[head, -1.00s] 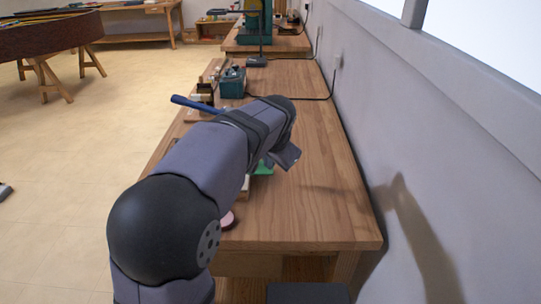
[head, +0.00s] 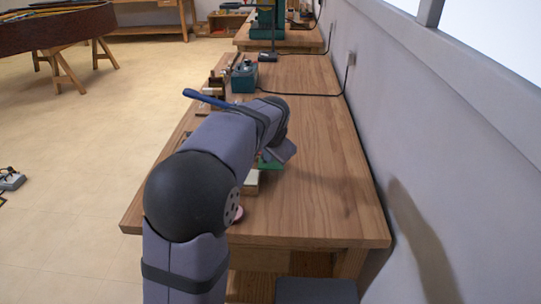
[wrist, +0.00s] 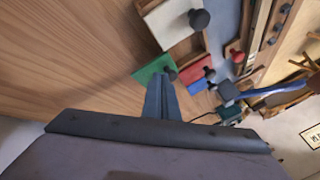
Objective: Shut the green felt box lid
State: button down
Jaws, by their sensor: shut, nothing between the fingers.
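A green panel (wrist: 153,69), which looks like the green felt lid, shows in the wrist view just beyond my fingertips. A dark knob (wrist: 171,75) is at its right edge. My gripper (wrist: 159,79) is shut with nothing between its fingers, and its tips overlap the panel's lower edge in the picture; I cannot tell whether they touch. In the head view a strip of green (head: 271,164) shows just below the grey end of my arm. My arm hides most of the box there, and how far the lid stands open is unclear.
A cream lid with a black knob (wrist: 176,24) is beside the green one. Red and blue pieces (wrist: 197,74) and a blue-handled tool (wrist: 266,92) lie to the right. A pink disc (head: 239,213) sits near the bench's front edge. The bench's right side (head: 330,190) is clear.

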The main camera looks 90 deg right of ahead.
jog(key=w+p, duration=0.2)
jog(key=w, duration=0.5)
jog(key=shift+w, duration=0.4)
jog(key=shift+s+a, duration=0.1)
jog(key=shift+s, duration=0.05)
